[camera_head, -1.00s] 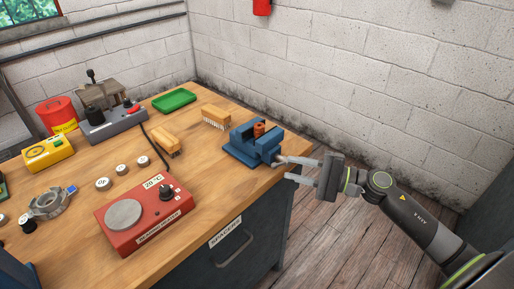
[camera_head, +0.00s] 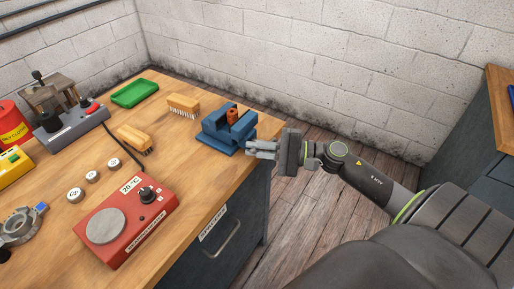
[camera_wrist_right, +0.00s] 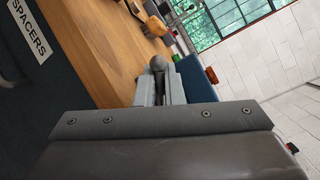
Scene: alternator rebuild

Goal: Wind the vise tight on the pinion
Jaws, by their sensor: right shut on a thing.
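The blue vise (camera_head: 226,128) stands at the right corner of the wooden bench. The copper-coloured pinion (camera_head: 232,116) sits upright between its jaws; whether both jaws touch it is too small to tell. My right gripper (camera_head: 254,149) is at the vise's near right end, over the bench edge, shut on the vise handle. In the right wrist view the handle's grey round knob (camera_wrist_right: 157,63) shows between the finger ends, with the vise (camera_wrist_right: 195,78) and pinion (camera_wrist_right: 210,75) just beyond. The fingers hide most of the handle. My left gripper is out of view.
A red heater box (camera_head: 125,220) with a dial stands at the bench front. Two wooden brushes (camera_head: 184,105) (camera_head: 135,139) and a green tray (camera_head: 134,93) lie behind it. A grey drawer unit is below the bench edge. Bare wood surrounds the vise's left side.

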